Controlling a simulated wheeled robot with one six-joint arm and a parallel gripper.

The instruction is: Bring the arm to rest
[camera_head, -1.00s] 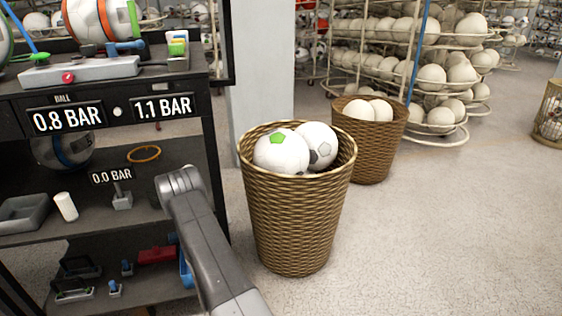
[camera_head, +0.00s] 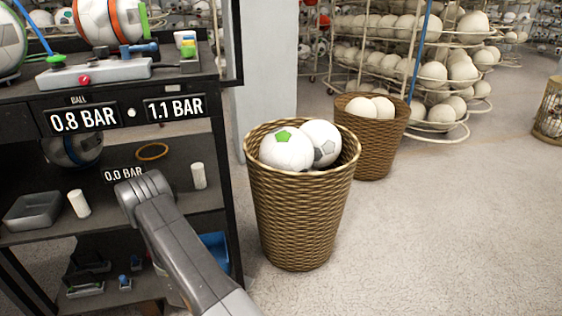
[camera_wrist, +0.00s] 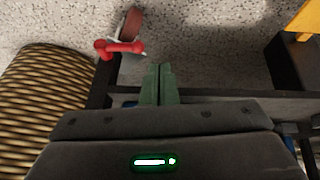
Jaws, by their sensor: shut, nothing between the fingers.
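My arm (camera_head: 180,240) rises from the bottom of the head view, its bent joint in front of the black shelf unit. The fingers are hidden in the head view. In the wrist view my gripper (camera_wrist: 160,84) shows as two greenish fingers pressed together with nothing between them. The fingers point toward the speckled floor, near the shelf unit's dark frame. The wicker basket is at the left of that view.
The wicker basket (camera_head: 300,220) with two balls stands right of the shelf unit (camera_head: 225,190). A second basket (camera_head: 375,150) is behind it. A red-handled object (camera_wrist: 120,47) shows beyond the fingers. Floor at the right (camera_head: 460,230) is clear.

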